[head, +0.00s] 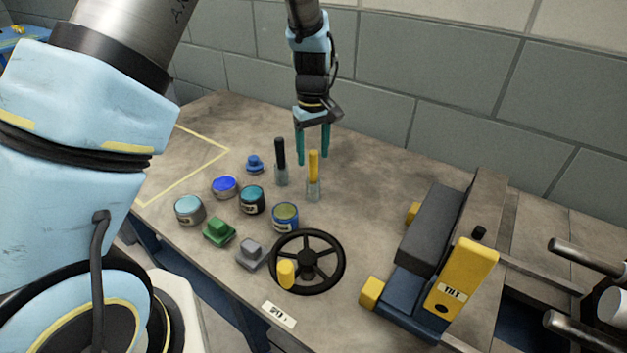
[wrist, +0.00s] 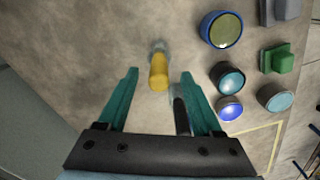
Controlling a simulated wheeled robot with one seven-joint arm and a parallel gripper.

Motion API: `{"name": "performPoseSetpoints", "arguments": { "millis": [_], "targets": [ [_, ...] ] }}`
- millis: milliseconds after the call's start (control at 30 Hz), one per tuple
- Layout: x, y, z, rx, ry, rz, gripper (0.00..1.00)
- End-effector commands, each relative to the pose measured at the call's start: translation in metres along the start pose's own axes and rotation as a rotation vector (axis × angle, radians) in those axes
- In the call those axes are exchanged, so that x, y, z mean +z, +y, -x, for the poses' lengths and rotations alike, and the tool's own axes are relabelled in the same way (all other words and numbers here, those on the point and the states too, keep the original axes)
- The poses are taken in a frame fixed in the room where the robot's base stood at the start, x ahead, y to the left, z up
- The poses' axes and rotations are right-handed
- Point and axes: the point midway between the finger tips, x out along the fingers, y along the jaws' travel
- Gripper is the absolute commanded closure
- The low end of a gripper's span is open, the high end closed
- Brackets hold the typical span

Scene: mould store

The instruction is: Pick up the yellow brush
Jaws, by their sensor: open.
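The yellow brush (head: 313,168) stands upright on the bench, with a yellow handle and a grey lower end. In the wrist view the yellow brush (wrist: 158,72) shows ahead of the fingertips, between their lines. My gripper (head: 313,160) has two teal fingers, open and empty, pointing down above the bench near the brush handles. In the wrist view my gripper (wrist: 160,72) has its fingers apart. A black-handled brush (head: 280,155) stands just left of the yellow one; in the wrist view its dark handle (wrist: 181,115) is close to the right finger, and I cannot tell whether they touch.
Several paint tins, including a blue-green one (head: 285,216), stand left and in front. A green block (head: 219,231), a grey block (head: 251,252) and a black handwheel (head: 307,262) are nearer. A tilting fixture (head: 430,250) is at right. Bench behind the brushes is clear.

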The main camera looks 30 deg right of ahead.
Motion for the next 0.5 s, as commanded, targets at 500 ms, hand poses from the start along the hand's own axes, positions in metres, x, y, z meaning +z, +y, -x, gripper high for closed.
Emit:
{"name": "performPoseSetpoints", "arguments": {
  "millis": [500],
  "targets": [
    [-0.002,0.001,-0.05,0.0,0.001,0.0,0.33]
  ]
}}
